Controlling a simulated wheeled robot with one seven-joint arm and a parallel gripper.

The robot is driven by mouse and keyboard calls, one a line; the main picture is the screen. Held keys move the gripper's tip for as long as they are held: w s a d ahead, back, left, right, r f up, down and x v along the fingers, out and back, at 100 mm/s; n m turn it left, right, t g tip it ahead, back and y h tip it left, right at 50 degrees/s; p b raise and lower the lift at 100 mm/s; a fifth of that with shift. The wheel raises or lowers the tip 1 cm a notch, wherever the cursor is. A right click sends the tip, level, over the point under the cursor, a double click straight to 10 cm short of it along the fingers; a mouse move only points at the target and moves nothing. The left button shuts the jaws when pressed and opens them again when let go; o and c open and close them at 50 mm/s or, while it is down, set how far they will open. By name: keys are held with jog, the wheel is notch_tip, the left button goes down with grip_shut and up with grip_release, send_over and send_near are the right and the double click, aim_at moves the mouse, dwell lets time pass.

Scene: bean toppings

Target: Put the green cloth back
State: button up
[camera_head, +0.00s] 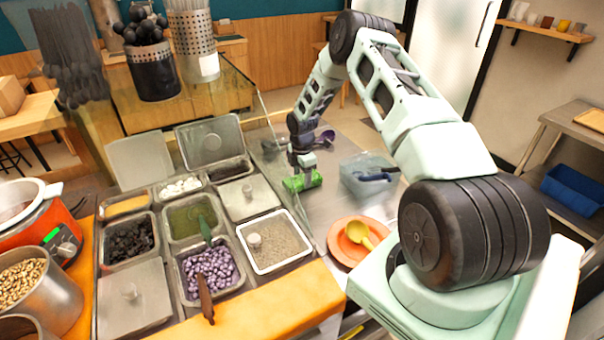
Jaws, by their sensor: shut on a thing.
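The green cloth (294,184) looks like a small bright green bundle at the middle of the view, by the metal counter (322,207). My gripper (303,176) points down from above and is shut on the cloth. The cloth is just right of the topping containers and left of a clear bluish tub (352,188). I cannot tell whether the cloth touches the counter. The fingertips are small and partly hidden by the cloth.
Topping pans, including purple beans (210,270) and a grey filling (273,246), fill the left. An orange plate (345,238) with a yellow scoop (361,235) lies in front. Bare counter shows between cloth and plate.

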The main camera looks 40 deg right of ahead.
aim_at(302, 177)
jog(key=shift+f, duration=0.1)
jog(key=shift+f, duration=0.15)
jog(key=o, duration=0.9)
jog(key=shift+r, duration=0.2)
notch_tip(302, 177, up, 12)
jog(key=b, duration=0.3)
